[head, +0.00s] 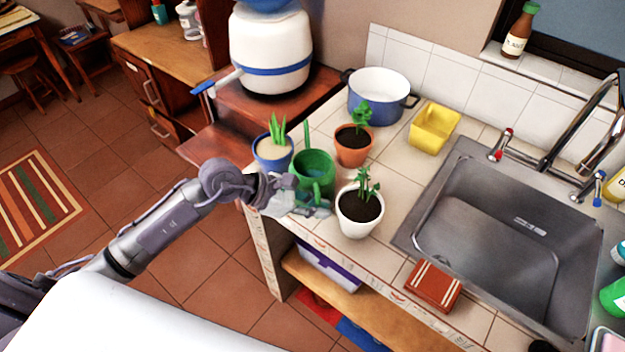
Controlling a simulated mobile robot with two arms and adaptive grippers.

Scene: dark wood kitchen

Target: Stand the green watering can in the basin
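The green watering can (316,167) stands on the tiled counter, among three potted plants. My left gripper (318,207) is at the near side of the can, low beside it, between the can and the white pot. Its fingers overlap the lower part of the can, and I cannot tell whether they hold it. The basin (500,245) is a steel sink set into the counter at the right, and the visible part of it is empty. My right gripper is not in view.
A blue pot with a plant (272,153), an orange pot (353,146) and a white pot (359,211) crowd the can. The faucet (585,130) arches behind the basin.

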